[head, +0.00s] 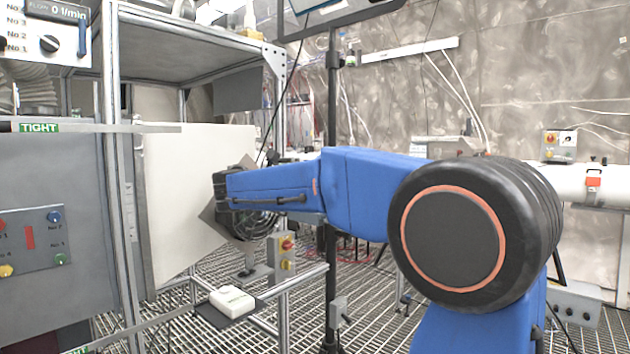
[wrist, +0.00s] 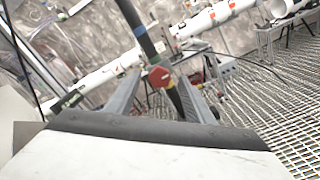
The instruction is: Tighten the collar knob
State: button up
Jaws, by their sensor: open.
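In the wrist view, a red knob (wrist: 160,76) with a small pale mark sits on a dark pole (wrist: 135,18) that runs at a slant through the picture. My gripper (wrist: 162,80) is open, with one grey finger on each side of the knob in the picture. No clear contact shows, and I cannot tell the exact depth between fingertips and knob. In the head view, the dark upright pole (head: 332,110) stands behind my blue arm. The knob and my gripper's fingers cannot be made out there.
A steel frame with a pale panel (head: 185,200) stands at the left. A small white box (head: 232,301) lies on a low ledge. A yellow switch box (head: 283,256) stands near the pole. White pipes (wrist: 215,18) run behind the knob. Open grating covers the floor.

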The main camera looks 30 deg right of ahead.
jog(key=v, duration=1.5)
jog(key=shift+a, duration=0.3)
jog(key=shift+s, duration=0.15)
